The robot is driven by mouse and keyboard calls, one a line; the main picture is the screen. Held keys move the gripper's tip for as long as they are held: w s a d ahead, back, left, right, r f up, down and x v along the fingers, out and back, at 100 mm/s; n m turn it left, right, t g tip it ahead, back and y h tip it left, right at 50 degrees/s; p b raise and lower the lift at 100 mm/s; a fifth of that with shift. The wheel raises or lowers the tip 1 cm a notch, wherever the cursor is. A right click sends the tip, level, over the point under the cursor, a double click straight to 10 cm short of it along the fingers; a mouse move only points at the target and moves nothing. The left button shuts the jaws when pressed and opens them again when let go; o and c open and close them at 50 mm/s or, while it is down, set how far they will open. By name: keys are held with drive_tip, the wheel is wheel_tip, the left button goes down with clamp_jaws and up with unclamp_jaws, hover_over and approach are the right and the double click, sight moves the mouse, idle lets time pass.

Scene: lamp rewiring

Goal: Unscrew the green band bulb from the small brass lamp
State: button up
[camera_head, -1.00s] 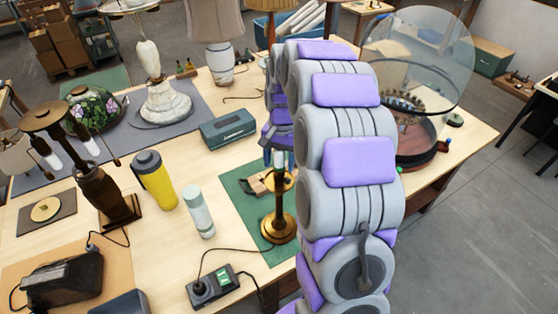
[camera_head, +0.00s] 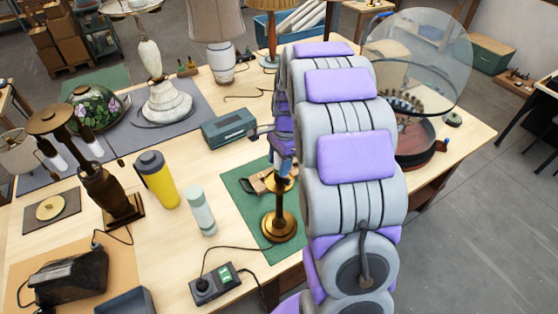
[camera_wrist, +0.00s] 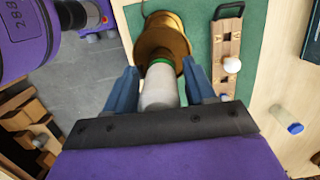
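In the head view my gripper (camera_head: 282,168) is directly over the lamp and hides the bulb.
A wooden holder (camera_wrist: 229,42) with a white bulb (camera_wrist: 231,65) lies beside the lamp. A corded socket box (camera_head: 214,285), a mint bottle (camera_head: 200,211) and a yellow bottle (camera_head: 156,180) stand left of it. A blue-grey case (camera_head: 229,129) is behind.

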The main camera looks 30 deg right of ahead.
drive_tip(key=c, duration=0.8)
drive_tip(key=n+b, duration=0.1)
drive_tip(key=n, duration=0.2)
drive_tip(key=shift+f+g, duration=0.1)
drive_tip(key=shift+g, duration=0.2)
drive_tip(key=shift+c, duration=0.2)
drive_tip(key=n, duration=0.2)
drive_tip(key=shift+n+b, duration=0.35)
drive_tip(key=shift+n, duration=0.05)
drive_tip(key=shift+n+g, duration=0.3)
drive_tip(key=shift+n, duration=0.8)
drive_tip(key=n, duration=0.3)
drive_tip(key=shift+h, duration=0.4)
drive_tip(key=n, duration=0.5)
drive_tip(key=shift+g+h, duration=0.3)
drive_tip(key=shift+h, duration=0.1)
